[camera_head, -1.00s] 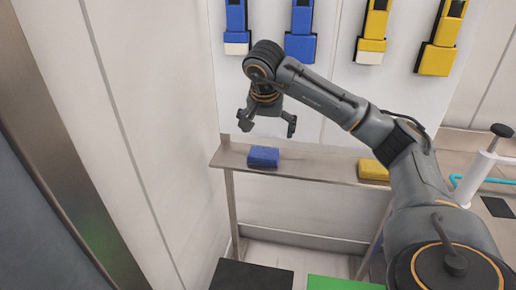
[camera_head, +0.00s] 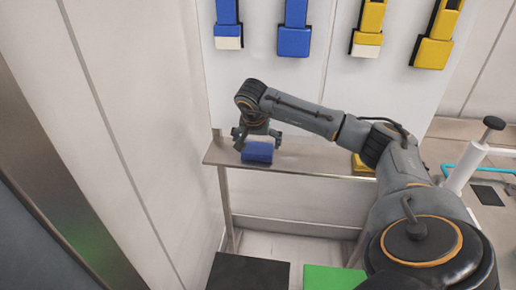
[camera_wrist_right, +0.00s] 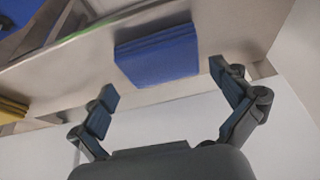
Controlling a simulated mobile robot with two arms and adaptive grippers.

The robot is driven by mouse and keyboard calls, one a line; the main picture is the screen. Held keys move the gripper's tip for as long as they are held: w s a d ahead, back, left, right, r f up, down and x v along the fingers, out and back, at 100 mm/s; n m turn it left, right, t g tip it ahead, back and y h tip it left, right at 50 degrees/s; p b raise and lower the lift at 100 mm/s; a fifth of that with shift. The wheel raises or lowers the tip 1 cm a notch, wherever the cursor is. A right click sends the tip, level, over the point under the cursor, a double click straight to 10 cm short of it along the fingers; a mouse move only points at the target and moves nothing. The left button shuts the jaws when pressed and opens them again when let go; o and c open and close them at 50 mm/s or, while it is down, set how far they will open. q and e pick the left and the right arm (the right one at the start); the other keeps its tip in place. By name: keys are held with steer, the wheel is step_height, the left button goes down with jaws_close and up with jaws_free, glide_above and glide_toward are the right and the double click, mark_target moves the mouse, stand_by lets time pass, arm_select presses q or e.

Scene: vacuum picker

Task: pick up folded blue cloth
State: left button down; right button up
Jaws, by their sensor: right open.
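The folded blue cloth (camera_head: 257,153) lies on the left part of a narrow metal shelf (camera_head: 310,160) in the head view. In the right wrist view the blue cloth (camera_wrist_right: 158,54) is ahead of the fingertips, between their lines. My right gripper (camera_head: 258,139) is just above and behind the cloth, fingers spread. In the right wrist view the right gripper (camera_wrist_right: 162,84) is open and empty, with the cloth short of its fingers. I cannot tell whether a finger touches the cloth in the head view. My left gripper is not in view.
A folded yellow cloth (camera_head: 361,164) lies farther right on the shelf, partly behind my arm. Blue and yellow holders hang on the wall above. A black panel (camera_head: 248,272) and a green panel (camera_head: 333,279) are below. A white wall stands close on the left.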

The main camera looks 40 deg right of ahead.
steer(key=shift+w+d+f, duration=0.15)
steer(key=shift+f, duration=0.4)
steer(key=shift+w+d+f, duration=0.1)
steer(key=shift+w+f, duration=0.05)
steer(key=shift+f, duration=0.3)
steer(key=shift+c, duration=0.4)
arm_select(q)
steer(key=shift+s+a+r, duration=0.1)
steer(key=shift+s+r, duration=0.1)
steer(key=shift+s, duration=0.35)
arm_select(e)
steer(key=c, duration=0.7)
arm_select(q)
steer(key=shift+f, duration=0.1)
